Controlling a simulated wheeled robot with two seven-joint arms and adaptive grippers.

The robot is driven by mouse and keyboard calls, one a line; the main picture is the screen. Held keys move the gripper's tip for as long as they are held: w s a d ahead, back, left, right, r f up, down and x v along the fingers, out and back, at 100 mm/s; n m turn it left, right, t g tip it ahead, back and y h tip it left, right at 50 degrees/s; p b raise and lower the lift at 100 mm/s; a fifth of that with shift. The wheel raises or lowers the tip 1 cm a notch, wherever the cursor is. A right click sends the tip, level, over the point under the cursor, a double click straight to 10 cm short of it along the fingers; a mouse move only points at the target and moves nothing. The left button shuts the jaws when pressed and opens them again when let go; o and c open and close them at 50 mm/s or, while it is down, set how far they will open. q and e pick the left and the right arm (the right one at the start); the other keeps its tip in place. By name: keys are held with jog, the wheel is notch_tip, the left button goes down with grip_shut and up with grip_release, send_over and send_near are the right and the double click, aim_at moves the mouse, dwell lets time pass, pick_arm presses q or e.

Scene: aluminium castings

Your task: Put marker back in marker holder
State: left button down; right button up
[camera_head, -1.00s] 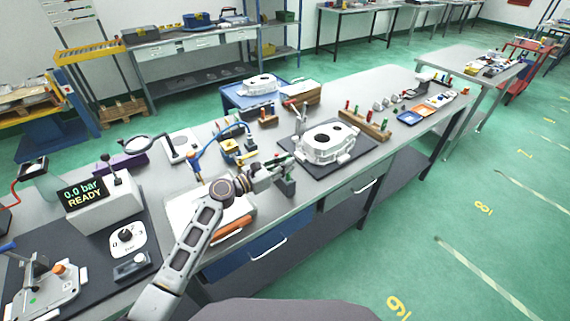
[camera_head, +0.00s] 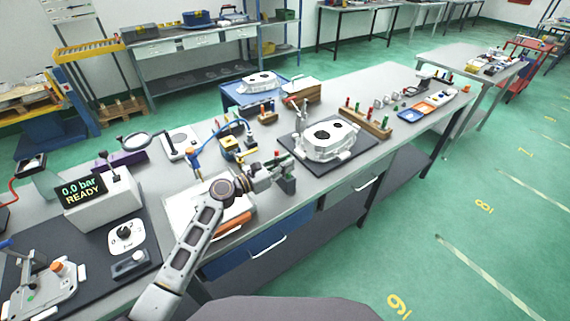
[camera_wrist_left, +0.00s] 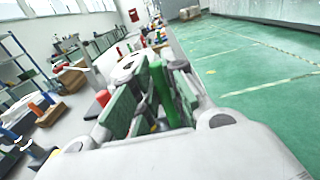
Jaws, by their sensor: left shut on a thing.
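My left gripper (camera_head: 283,166) is at the front edge of the long grey bench, just above a dark grey block (camera_head: 287,185) that looks like the marker holder. In the left wrist view its green-padded fingers are closed on an upright green marker (camera_wrist_left: 160,82). A red-topped piece (camera_head: 277,154) shows beside the fingers in the head view. The fingers hide much of the block's top, so I cannot tell whether the marker's lower end is in it. My right gripper is not in view.
A white casting (camera_head: 328,138) stands on a dark mat (camera_head: 300,152) right of the gripper. A wooden rack (camera_head: 366,123) with coloured handles is behind it. A white tray with an orange tool (camera_head: 236,223) lies below my left arm. A blue-hosed device (camera_head: 238,148) stands behind.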

pick_arm(q)
jog(key=shift+f+b, duration=0.45)
jog(key=shift+f, duration=0.25)
jog(key=c, duration=1.4)
grip_release()
jog(key=shift+v, duration=6)
